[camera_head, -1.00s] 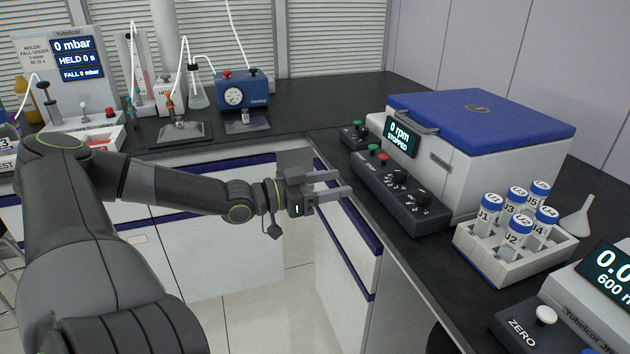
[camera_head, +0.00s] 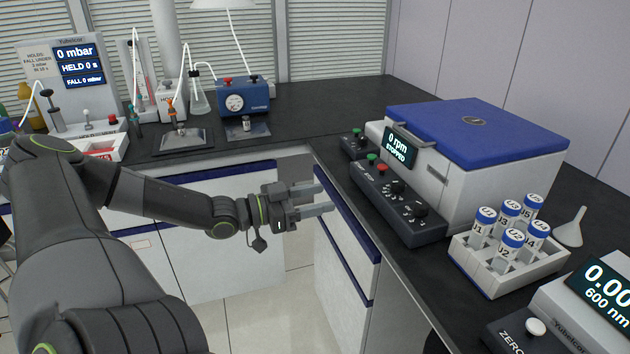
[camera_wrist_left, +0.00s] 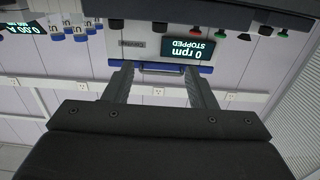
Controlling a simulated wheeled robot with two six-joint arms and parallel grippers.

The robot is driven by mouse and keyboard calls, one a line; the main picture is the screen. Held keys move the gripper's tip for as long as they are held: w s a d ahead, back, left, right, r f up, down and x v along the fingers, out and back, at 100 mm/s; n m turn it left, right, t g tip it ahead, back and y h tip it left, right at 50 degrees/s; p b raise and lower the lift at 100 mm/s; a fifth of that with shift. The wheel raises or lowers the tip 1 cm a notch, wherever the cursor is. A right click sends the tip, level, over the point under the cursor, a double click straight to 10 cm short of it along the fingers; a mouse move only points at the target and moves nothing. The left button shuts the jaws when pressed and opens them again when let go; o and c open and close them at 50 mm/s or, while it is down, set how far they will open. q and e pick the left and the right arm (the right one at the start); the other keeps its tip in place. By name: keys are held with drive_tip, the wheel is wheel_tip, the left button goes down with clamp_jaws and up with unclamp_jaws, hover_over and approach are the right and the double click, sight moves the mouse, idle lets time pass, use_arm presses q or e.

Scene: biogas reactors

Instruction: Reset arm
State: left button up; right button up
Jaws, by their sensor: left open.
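My left gripper (camera_head: 328,198) is open and empty, in the air in front of the right-hand bench, left of the control box. In the left wrist view its two fingers (camera_wrist_left: 160,85) are spread apart with nothing between them. That view looks upside down toward the centrifuge (camera_wrist_left: 150,45), whose display reads 0 rpm STOPPED. My left arm (camera_head: 150,200) comes in from the left, its forearm reaching across in front of the cabinets. My right gripper is in neither view.
The centrifuge (camera_head: 500,180) with a blue lid is on the right bench behind its control box (camera_head: 397,208). A white rack (camera_head: 495,282) holds several blue-capped tubes, near a funnel (camera_head: 570,228). A blue pump (camera_head: 243,95) stands at the back. Floor between benches is clear.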

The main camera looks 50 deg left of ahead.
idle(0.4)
